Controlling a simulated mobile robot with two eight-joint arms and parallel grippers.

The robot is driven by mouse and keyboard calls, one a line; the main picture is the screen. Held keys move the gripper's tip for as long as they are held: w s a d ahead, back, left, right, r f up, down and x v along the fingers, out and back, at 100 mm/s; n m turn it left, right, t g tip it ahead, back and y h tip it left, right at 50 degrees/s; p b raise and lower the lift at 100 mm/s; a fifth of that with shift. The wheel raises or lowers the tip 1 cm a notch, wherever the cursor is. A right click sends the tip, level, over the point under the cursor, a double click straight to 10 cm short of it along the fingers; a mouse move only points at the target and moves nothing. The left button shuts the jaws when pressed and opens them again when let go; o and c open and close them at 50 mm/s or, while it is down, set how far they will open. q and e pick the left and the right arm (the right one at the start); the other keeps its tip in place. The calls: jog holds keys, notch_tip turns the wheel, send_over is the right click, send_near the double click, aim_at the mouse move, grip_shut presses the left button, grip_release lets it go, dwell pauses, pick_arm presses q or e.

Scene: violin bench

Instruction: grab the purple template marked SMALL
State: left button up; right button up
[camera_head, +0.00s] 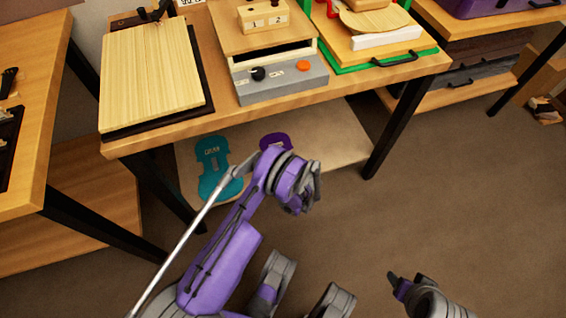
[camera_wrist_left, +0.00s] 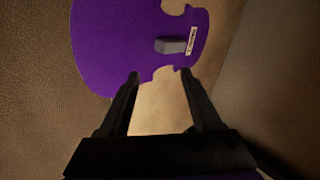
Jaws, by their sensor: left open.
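The purple template (camera_head: 276,141) lies on the low shelf under the bench, partly hidden by my left arm in the head view. In the left wrist view the purple template (camera_wrist_left: 120,40) fills the upper part, with a grey block (camera_wrist_left: 173,46) and a small pale label (camera_wrist_left: 192,40) too blurred to read. My left gripper (camera_wrist_left: 160,75) is open and empty, its fingertips near the template's lower edge, short of the grey block. The head view hides its fingers. My right gripper (camera_head: 392,278) seems to show only as a small dark tip at the lower right.
A teal template (camera_head: 213,181) lies on the low shelf (camera_head: 335,143) left of the purple one. The bench top (camera_head: 215,118) overhangs this shelf, and dark bench legs (camera_head: 397,125) stand at its sides. The floor on the right is clear.

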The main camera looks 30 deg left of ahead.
pick_arm(q)
jog(key=w+a+f+m, duration=0.1)
jog(key=m, duration=0.5)
jog(key=w+a+f+m+b, duration=0.1)
jog(key=a+m, duration=0.1)
jog(key=m, duration=0.5)
jog(key=a+f+m+b, duration=0.1)
jog(key=m, duration=0.6)
jog(key=shift+w+a+f+t+y, duration=0.3)
jog(key=shift+w+a, duration=0.1)
jog(key=b+x, duration=0.2)
jog(key=x, duration=0.3)
jog(key=shift+a+f, duration=0.15)
jog(key=shift+a, duration=0.2)
jog(key=shift+c, duration=0.3)
grip_shut()
